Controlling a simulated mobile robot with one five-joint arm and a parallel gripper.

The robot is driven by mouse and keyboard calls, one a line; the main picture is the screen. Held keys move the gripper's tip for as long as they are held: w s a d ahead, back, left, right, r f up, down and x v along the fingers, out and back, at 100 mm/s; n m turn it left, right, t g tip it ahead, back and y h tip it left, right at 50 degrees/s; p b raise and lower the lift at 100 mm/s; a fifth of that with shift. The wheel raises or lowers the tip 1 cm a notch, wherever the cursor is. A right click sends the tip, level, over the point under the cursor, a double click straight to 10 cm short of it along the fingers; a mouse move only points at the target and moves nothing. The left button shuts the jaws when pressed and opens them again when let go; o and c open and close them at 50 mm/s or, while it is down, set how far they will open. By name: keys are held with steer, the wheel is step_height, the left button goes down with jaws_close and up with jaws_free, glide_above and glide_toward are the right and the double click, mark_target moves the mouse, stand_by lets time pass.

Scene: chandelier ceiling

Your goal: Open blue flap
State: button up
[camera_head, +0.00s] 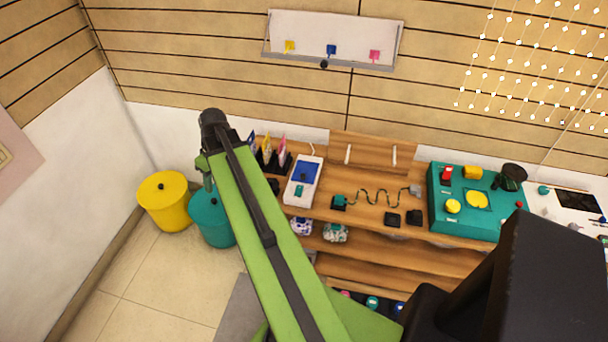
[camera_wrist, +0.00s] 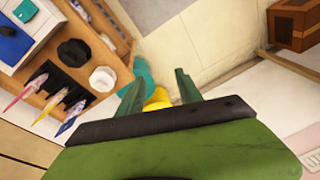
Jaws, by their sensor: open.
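A white box with a blue panel (camera_head: 305,173) on its top stands on the wooden shelf unit, in the middle of the head view. The panel has a small dark knob and lies flat in the box's frame. In the wrist view a blue panel (camera_wrist: 12,42) is partly cut off at the upper left, beside a teal block (camera_wrist: 38,22). My gripper (camera_wrist: 159,80) is open and empty, pointing toward the floor and bins. In the head view my gripper (camera_head: 207,182) is to the left of the box, apart from it, and mostly hidden by my arm.
A yellow bin (camera_head: 163,199) and a teal bin (camera_head: 212,219) stand below my gripper. A rack of coloured cards (camera_head: 270,152) stands between the gripper and the box. A teal console (camera_head: 466,205) is at right. A white wall panel (camera_head: 335,38) hangs above. Floor at left is clear.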

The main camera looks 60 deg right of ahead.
steer(key=s+d+t, duration=0.1)
steer(key=s+d, duration=0.3)
steer(key=d, duration=0.4)
steer(key=s+d, duration=0.4)
steer(key=d, duration=0.4)
steer(key=t+h, duration=0.2)
glide_toward(304, 175)
steer(key=shift+m, duration=0.3)
steer(key=b+x, duration=0.8)
steer(key=b, duration=0.9)
steer(key=shift+r, duration=0.15)
jaws_close()
